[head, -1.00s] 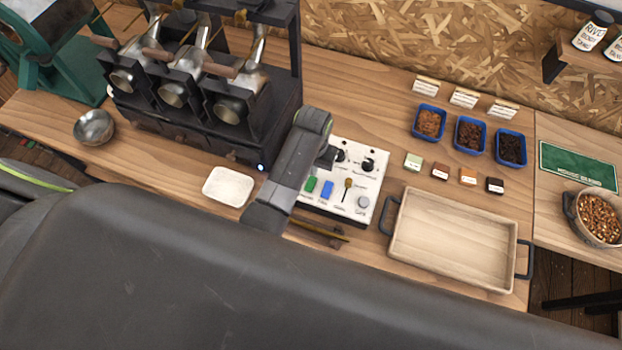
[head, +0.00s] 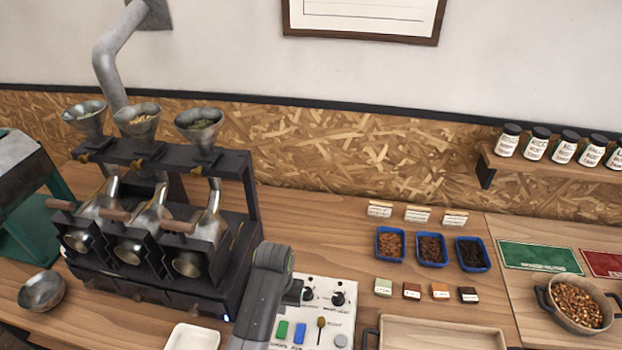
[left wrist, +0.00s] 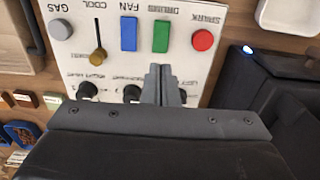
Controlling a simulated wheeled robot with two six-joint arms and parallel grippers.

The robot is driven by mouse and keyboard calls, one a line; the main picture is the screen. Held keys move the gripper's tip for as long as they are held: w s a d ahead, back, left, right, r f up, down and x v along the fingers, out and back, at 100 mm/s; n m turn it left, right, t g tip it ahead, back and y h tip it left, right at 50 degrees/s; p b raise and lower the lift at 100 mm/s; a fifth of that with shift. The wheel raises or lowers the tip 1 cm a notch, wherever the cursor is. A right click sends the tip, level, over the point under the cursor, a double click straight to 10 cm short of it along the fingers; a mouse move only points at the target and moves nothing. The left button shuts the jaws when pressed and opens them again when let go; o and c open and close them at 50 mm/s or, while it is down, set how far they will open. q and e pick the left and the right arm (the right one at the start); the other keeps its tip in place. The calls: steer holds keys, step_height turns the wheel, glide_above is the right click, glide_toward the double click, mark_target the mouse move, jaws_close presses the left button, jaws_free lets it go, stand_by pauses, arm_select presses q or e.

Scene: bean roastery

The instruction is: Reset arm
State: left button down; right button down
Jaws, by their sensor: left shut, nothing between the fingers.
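My left gripper (head: 303,294) is over the upper left of a white control panel (head: 330,312), partly hidden behind my own arm link in the head view. In the left wrist view my left gripper (left wrist: 163,72) has its two fingers together with nothing between them. They point at the panel (left wrist: 115,30), between the dark knobs and the green button (left wrist: 161,36). A blue button (left wrist: 128,34), a red button (left wrist: 202,40) and a brass-knobbed lever (left wrist: 98,54) also show. I cannot tell whether the fingertips touch the panel. My right gripper is not in view.
A black roaster with three drums (head: 160,245) stands left of the panel. A white dish (head: 192,338) is near its front. Right are a wooden tray (head: 440,335), small labelled blocks, blue bean trays (head: 432,249) and a bean pot (head: 577,304). A jar shelf (head: 540,166) juts from the wall.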

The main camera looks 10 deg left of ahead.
arm_select(q)
steer(key=shift+n+t, duration=0.4)
steer(key=s+a, duration=0.2)
steer(key=s+a+f, duration=0.1)
steer(key=s+a, duration=0.1)
steer(key=a, duration=0.1)
steer(key=shift+s+a+f, duration=0.1)
steer(key=shift+s+a, duration=0.25)
steer(key=s+a+r+t+y, duration=0.1)
steer(key=s+a+r+t, duration=0.1)
steer(key=s+a+r, duration=0.5)
steer(key=s+a+r+t+y, duration=0.15)
steer(key=s+a, duration=0.25)
steer(key=s, duration=0.8)
step_height(320, 180, down, 33)
steer(key=a+g+h+b, duration=0.1)
steer(key=a+g+b, duration=0.1)
steer(key=b, duration=0.6)
steer(key=s+f+b, duration=0.3)
steer(key=s+f, duration=0.4)
steer(key=f, duration=0.4)
steer(key=s+d+f+g+b, duration=0.1)
steer(key=s+f+b, duration=0.2)
steer(key=s+f, duration=0.5)
step_height(320, 180, down, 3)
steer(key=shift+d, duration=0.3)
steer(key=shift+w+h, duration=0.1)
steer(key=shift+h, duration=0.15)
